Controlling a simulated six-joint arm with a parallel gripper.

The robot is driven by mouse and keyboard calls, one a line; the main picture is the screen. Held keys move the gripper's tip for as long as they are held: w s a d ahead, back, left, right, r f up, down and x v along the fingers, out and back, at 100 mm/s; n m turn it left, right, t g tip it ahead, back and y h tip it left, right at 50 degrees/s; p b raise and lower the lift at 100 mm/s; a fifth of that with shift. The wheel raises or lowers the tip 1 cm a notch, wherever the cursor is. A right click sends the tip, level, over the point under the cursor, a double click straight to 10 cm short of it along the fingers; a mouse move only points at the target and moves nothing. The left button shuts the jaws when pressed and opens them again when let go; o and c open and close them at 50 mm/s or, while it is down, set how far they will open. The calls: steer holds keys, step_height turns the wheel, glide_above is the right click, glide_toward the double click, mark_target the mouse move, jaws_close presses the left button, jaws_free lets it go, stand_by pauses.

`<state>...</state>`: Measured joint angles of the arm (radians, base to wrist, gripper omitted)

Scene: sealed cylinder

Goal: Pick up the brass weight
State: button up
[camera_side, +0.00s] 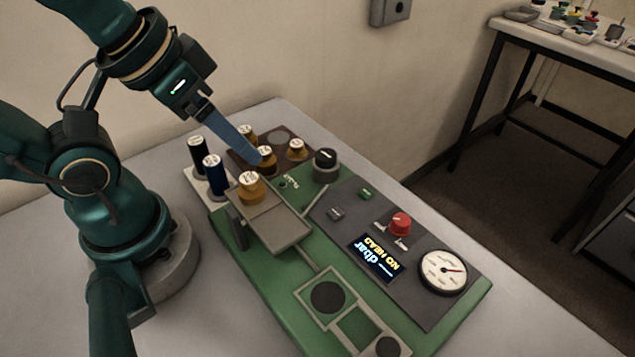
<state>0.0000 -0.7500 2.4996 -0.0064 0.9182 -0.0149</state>
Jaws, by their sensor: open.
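Several brass weights with pale, marked tops stand at the far left end of the board. One brass weight (266,162) is right at the tip of my gripper (257,157). Another (247,131) stands behind it, and a third (296,150) to its right; these are on a brown tray (272,135). A larger-looking brass weight (251,189) stands nearer, on a beige plate (278,232). My gripper slants down from the upper left, open, its blue-grey fingers overlapping in this view. I cannot tell whether they touch the weight or straddle it.
A black cylinder (198,155) and a blue cylinder (214,176) stand upright left of the weights. A dark knob (326,165), red knob (400,223), lit display (376,258) and dial gauge (444,271) sit on the green board (262,297).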

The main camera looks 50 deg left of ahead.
mark_target(247, 175)
steer(key=s+n+g, duration=0.1)
steer(key=d+f+n+g+h, duration=0.1)
steer(key=n+g, duration=0.1)
steer(key=shift+s+d+f, duration=0.15)
steer(key=shift+s+f, duration=0.05)
steer(key=shift+s, duration=0.15)
steer(key=n+g+h, duration=0.1)
steer(key=f+n+g+h, duration=0.1)
steer(key=n, duration=0.1)
steer(key=shift+g, duration=0.4)
steer(key=shift+w+f+n+g+h, duration=0.15)
steer(key=shift+n+g+h, duration=0.35)
steer(key=shift+n+h, duration=0.3)
steer(key=shift+w+a+f+n+g+h, duration=0.15)
steer(key=shift+a+n+g+h, duration=0.15)
steer(key=shift+n+h, duration=0.45)
steer(key=a+n+h, duration=0.1)
steer(key=n+h, duration=0.1)
steer(key=w+a+f+n+t+h, duration=0.1)
steer(key=n, duration=0.2)
steer(key=w+a+f+n+h, duration=0.1)
steer(key=a+n+h, duration=0.1)
steer(key=shift+w+n+h, duration=0.15)
steer(key=shift+n+h, duration=0.2)
steer(key=shift+a+f+n+t+h, duration=0.3)
steer(key=shift+n+t, duration=0.2)
steer(key=shift+x, duration=2.45)
jaws_close()
